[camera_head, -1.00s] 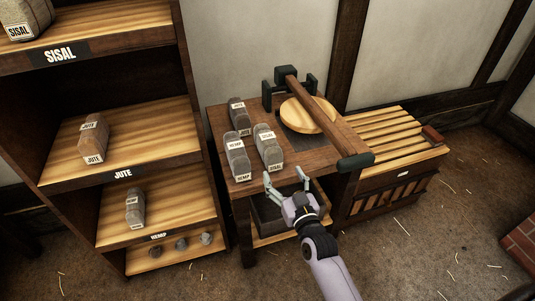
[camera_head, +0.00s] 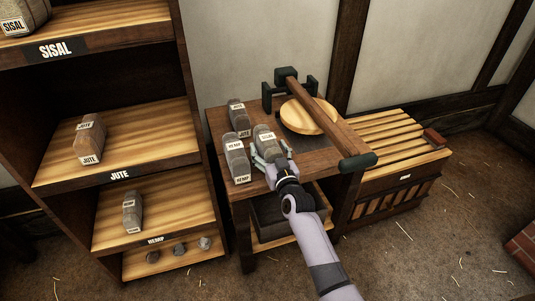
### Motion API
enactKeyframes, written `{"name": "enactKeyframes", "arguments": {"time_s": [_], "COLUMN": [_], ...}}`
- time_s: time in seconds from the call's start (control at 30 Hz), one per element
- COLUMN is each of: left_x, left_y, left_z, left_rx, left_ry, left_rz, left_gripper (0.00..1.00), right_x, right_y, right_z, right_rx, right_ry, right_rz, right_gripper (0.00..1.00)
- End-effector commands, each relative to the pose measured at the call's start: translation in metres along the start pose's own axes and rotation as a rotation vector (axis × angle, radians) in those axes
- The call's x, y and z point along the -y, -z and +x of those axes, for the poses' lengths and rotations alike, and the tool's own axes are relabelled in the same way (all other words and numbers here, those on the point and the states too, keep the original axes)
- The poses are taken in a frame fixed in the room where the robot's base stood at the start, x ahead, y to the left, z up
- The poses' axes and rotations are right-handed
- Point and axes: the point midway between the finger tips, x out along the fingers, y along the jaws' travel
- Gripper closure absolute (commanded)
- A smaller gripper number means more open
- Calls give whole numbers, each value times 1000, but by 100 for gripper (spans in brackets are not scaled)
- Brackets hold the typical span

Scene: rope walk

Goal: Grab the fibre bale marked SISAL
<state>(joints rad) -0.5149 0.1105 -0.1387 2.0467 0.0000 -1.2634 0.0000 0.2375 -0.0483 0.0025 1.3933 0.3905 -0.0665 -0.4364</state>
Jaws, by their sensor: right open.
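The bale marked SISAL (camera_head: 265,134) is a grey-brown block with a white label on the table (camera_head: 222,122). My right gripper (camera_head: 268,158) is open at its near end, with its fingers around or against that end; I cannot tell whether they touch it. The gripper hides the bale's near end. A bale marked HEMP (camera_head: 237,160) stands just to the left, and a bale marked JUTE (camera_head: 239,118) lies behind. Another SISAL bale (camera_head: 28,12) is on the top shelf at the far left. My left gripper is out of view.
The shelf rack (camera_head: 128,148) at left holds a JUTE bale (camera_head: 89,140) and a HEMP bale (camera_head: 132,211). A press with a round wooden plate (camera_head: 308,116) and a long beam (camera_head: 322,112) stands right of the bales. A slatted crate (camera_head: 395,150) is further right.

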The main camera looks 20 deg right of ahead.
Motion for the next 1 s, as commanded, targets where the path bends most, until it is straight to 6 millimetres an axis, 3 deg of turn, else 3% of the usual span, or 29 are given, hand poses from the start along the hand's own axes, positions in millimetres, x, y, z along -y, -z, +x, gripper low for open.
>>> {"name": "enactKeyframes", "arguments": {"time_s": [0.17,1.0], "left_x": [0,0], "left_y": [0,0], "left_z": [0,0], "left_rx": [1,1], "left_ry": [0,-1], "left_rz": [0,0], "left_gripper": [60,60], "right_x": [0,0], "right_y": [0,0], "right_z": [0,0], "right_rx": [1,0], "right_ry": [0,0], "right_rz": [0,-1], "right_gripper": [30,85]}}
